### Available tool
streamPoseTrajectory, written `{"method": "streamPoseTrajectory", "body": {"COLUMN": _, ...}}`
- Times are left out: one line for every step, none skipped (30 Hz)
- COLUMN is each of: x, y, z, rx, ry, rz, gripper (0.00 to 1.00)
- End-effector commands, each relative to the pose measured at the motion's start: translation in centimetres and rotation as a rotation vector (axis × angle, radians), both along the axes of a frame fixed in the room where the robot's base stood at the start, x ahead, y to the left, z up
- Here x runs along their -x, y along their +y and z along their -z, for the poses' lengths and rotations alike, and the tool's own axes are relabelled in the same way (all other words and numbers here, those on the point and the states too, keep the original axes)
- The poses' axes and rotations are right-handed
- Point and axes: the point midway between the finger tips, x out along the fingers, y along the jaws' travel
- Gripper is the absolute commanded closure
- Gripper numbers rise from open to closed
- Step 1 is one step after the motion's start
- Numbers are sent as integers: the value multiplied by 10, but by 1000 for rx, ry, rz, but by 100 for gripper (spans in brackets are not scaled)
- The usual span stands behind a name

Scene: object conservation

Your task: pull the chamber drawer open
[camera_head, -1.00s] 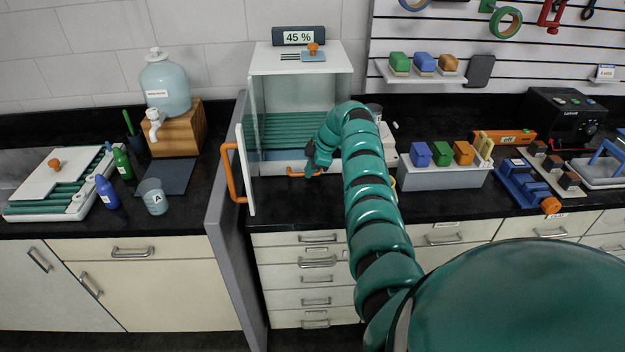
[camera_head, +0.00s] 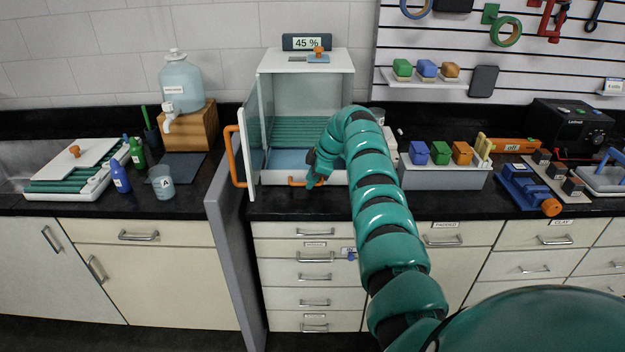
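The chamber (camera_head: 303,60) is a white box with clear sides and a 45 % display on top. Its door (camera_head: 249,140) stands open on the left, with a tall orange handle (camera_head: 237,156). Green ribbed shelving (camera_head: 292,133) shows inside. The chamber drawer (camera_head: 270,178) is low at the front, with a blue floor and an orange bar handle (camera_head: 294,182). My gripper (camera_head: 314,180) is at the right part of this bar and covers it. Its fingers are small and dark, so its grip on the bar cannot be made out.
A grey upright panel (camera_head: 232,240) stands left of the chamber. A beaker marked A (camera_head: 162,186) and bottles are further left. A grey bin (camera_head: 440,177) with coloured blocks stands right of my arm. The black counter in front of the drawer is clear.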

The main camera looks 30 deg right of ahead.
Motion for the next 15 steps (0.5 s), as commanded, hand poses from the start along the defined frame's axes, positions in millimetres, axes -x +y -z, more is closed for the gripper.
{"method": "streamPoseTrajectory", "body": {"x": 0, "y": 0, "z": 0, "rx": 0, "ry": 0, "rz": 0, "gripper": 66}}
{"method": "streamPoseTrajectory", "body": {"x": 0, "y": 0, "z": 0, "rx": 0, "ry": 1, "rz": 0, "gripper": 66}}
{"method": "streamPoseTrajectory", "body": {"x": 0, "y": 0, "z": 0, "rx": 0, "ry": 1, "rz": 0, "gripper": 66}}
{"method": "streamPoseTrajectory", "body": {"x": 0, "y": 0, "z": 0, "rx": 0, "ry": 1, "rz": 0, "gripper": 66}}
{"method": "streamPoseTrajectory", "body": {"x": 0, "y": 0, "z": 0, "rx": 0, "ry": 1, "rz": 0, "gripper": 66}}
{"method": "streamPoseTrajectory", "body": {"x": 0, "y": 0, "z": 1, "rx": -1, "ry": 1, "rz": 1, "gripper": 66}}
{"method": "streamPoseTrajectory", "body": {"x": 0, "y": 0, "z": 1, "rx": -1, "ry": 1, "rz": 1, "gripper": 66}}
{"method": "streamPoseTrajectory", "body": {"x": 0, "y": 0, "z": 1, "rx": -1, "ry": 1, "rz": 1, "gripper": 66}}
{"method": "streamPoseTrajectory", "body": {"x": 0, "y": 0, "z": 1, "rx": -1, "ry": 1, "rz": 1, "gripper": 66}}
{"method": "streamPoseTrajectory", "body": {"x": 0, "y": 0, "z": 0, "rx": -1, "ry": 1, "rz": 1, "gripper": 66}}
{"method": "streamPoseTrajectory", "body": {"x": 1, "y": 0, "z": 0, "rx": -1, "ry": 1, "rz": 1, "gripper": 66}}
{"method": "streamPoseTrajectory", "body": {"x": 1, "y": -1, "z": -1, "rx": 0, "ry": 0, "rz": 1, "gripper": 66}}
{"method": "streamPoseTrajectory", "body": {"x": 1, "y": -1, "z": -2, "rx": -1, "ry": 0, "rz": 1, "gripper": 66}}
{"method": "streamPoseTrajectory", "body": {"x": 2, "y": -2, "z": -3, "rx": -1, "ry": -1, "rz": 1, "gripper": 66}}
{"method": "streamPoseTrajectory", "body": {"x": 2, "y": -3, "z": -6, "rx": 0, "ry": -2, "rz": 1, "gripper": 66}}
